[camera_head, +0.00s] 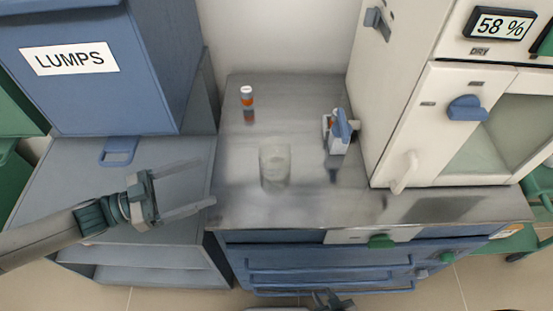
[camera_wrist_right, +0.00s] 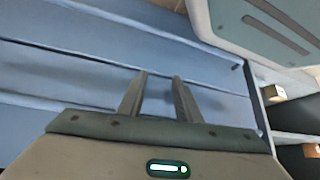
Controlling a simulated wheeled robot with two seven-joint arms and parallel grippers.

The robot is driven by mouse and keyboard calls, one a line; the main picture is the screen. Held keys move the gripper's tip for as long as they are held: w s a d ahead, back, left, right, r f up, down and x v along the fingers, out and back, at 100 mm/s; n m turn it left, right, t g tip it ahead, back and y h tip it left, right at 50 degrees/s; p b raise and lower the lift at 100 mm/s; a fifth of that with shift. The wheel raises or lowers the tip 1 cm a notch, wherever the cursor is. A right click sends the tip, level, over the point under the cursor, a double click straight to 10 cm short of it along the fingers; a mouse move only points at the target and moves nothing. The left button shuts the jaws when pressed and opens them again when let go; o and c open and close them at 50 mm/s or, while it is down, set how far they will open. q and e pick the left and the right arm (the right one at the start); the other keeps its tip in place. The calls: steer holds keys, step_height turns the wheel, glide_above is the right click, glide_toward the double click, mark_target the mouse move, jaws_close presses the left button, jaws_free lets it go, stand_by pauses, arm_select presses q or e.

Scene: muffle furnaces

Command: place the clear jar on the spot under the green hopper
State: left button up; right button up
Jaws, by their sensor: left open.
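The clear jar (camera_head: 275,165) stands on the steel bench top (camera_head: 230,190), near its middle. Part of a green hopper (camera_head: 14,108) shows at the left edge of the head view, left of the blue hopper (camera_head: 100,75) labelled LUMPS. The spot under the green hopper cannot be made out. My left gripper (camera_head: 208,182) is open and empty, left of the jar and apart from it, by the bench's left edge. My right gripper (camera_head: 328,300) is low in front of the bench drawers; the right wrist view shows its fingers (camera_wrist_right: 160,82) apart with nothing between.
A small orange-and-white bottle (camera_head: 247,96) stands at the back of the bench. A white-and-blue device (camera_head: 338,132) stands right of the jar. A white cabinet (camera_head: 420,110) with a 58 % display (camera_head: 502,24) fills the right. The lower grey shelf (camera_head: 60,185) is left of the bench.

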mark_target(260, 161)
arm_select(q)
steer(key=shift+d, duration=0.1)
steer(key=x, duration=0.1)
steer(key=p+x, duration=0.1)
steer(key=shift+w+d+r, duration=0.1)
steer(key=shift+d+r, duration=0.1)
steer(key=p+x, duration=0.2)
steer(key=x, duration=0.7)
steer(key=shift+p, duration=0.3)
steer(key=shift+w+d+f, duration=0.1)
steer(key=shift+d+f, duration=0.05)
steer(key=shift+d, duration=0.15)
arm_select(e)
steer(key=s+d+f+g, duration=0.2)
steer(key=s+d+f, duration=0.1)
steer(key=s, duration=0.6)
steer(key=shift+d+g+h, duration=0.2)
steer(key=shift+g+h, duration=0.1)
steer(key=shift+h, duration=0.1)
steer(key=shift+f, duration=0.1)
arm_select(q)
steer(key=shift+d, duration=0.1)
